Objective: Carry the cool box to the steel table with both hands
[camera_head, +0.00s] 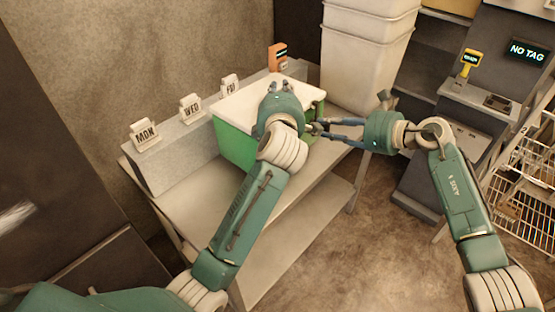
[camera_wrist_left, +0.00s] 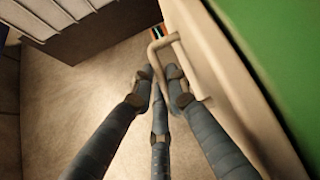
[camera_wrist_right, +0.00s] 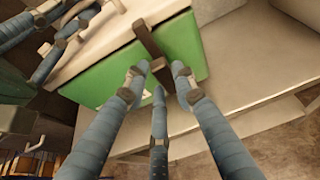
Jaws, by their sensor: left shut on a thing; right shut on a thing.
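The cool box (camera_head: 232,143) is green with a white lid and sits on a grey metal table (camera_head: 184,195). My left gripper (camera_head: 280,86) reaches over the lid, and in the left wrist view its fingers close on a pale bar handle (camera_wrist_left: 193,72) beside the green wall. My right gripper (camera_head: 312,127) is at the right end of the box. My left arm hides part of the box.
Day signs MON (camera_head: 147,136), WED (camera_head: 191,108) and FRI (camera_head: 229,86) stand on a ledge behind the table. Stacked white bins (camera_head: 362,55) are close right of the box. A counter with a scanner (camera_head: 468,63) and a wire rack (camera_head: 528,205) stand at right. Floor is open in front.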

